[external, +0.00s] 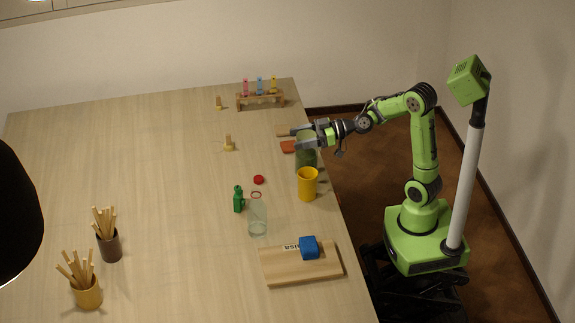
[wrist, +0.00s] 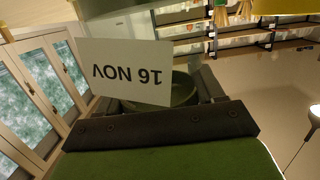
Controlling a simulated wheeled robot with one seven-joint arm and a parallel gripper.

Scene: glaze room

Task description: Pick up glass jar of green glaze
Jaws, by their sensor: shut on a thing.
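The glass jar of green glaze (external: 306,158) stands upright near the right edge of the table, just behind a yellow cup. My gripper (external: 308,138) reaches in from the right and is shut on the jar near its top. In the wrist view, the dark green round jar (wrist: 184,90) shows between my fingers. A white card reading "16 NOV" (wrist: 125,72) appears upside down and covers part of the jar. The jar's foot is partly hidden by the cup, so I cannot tell whether it touches the table.
The yellow cup (external: 307,187) is close in front of the jar. An orange-red flat thing (external: 288,147) lies beside it. A clear glass (external: 257,220), green bottle (external: 239,200), board (external: 285,271) with blue block (external: 309,246), and test-tube rack (external: 260,102) stand around. The table's left middle is clear.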

